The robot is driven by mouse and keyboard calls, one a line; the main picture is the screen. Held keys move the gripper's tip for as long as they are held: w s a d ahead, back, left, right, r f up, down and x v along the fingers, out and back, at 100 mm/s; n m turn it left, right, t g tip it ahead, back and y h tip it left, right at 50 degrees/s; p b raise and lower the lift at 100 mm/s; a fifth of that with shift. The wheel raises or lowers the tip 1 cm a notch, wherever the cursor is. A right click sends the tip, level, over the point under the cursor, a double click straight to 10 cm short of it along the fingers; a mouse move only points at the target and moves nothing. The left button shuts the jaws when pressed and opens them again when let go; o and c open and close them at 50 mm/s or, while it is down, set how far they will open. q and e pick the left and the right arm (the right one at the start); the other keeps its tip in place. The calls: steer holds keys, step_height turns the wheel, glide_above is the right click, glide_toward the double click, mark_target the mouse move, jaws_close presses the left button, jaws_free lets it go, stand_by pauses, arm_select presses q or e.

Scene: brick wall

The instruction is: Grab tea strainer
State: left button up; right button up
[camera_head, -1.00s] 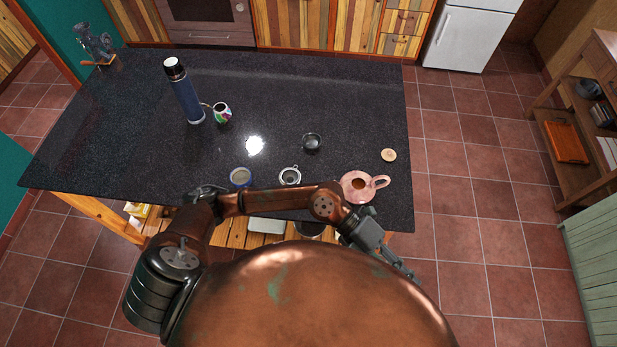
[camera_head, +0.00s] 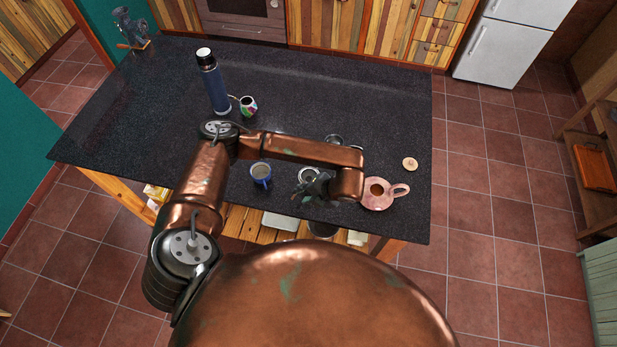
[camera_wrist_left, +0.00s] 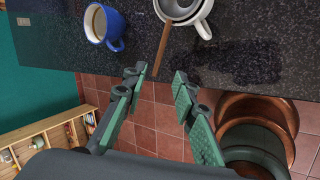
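The tea strainer (camera_wrist_left: 181,8) rests in a white cup (camera_wrist_left: 203,14) near the counter's front edge, at the top of the left wrist view. Its brown handle (camera_wrist_left: 162,48) sticks out over the edge towards my gripper. In the head view the cup and strainer (camera_head: 307,174) are partly hidden by my left gripper (camera_head: 313,190). In the left wrist view my left gripper (camera_wrist_left: 158,75) is open and empty. The handle's end lies between and just beyond its fingertips, with no visible contact. My right gripper is not in view.
A blue mug (camera_head: 260,173) stands left of the strainer, and a pink teapot (camera_head: 378,195) stands right of it. A dark pot (camera_head: 333,139) is partly behind my arm. A flask (camera_head: 213,85) and a patterned mug (camera_head: 248,106) stand further back.

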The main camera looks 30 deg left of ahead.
mark_target(294, 196)
arm_select(q)
steer(key=p+x, duration=0.1)
steer(key=x, duration=0.3)
steer(key=shift+s+a+r+p, duration=0.1)
steer(key=shift+a+p, duration=0.25)
steer(key=shift+a+f, duration=0.15)
steer(key=shift+f, duration=0.15)
steer(key=shift+c, duration=0.3)
jaws_close()
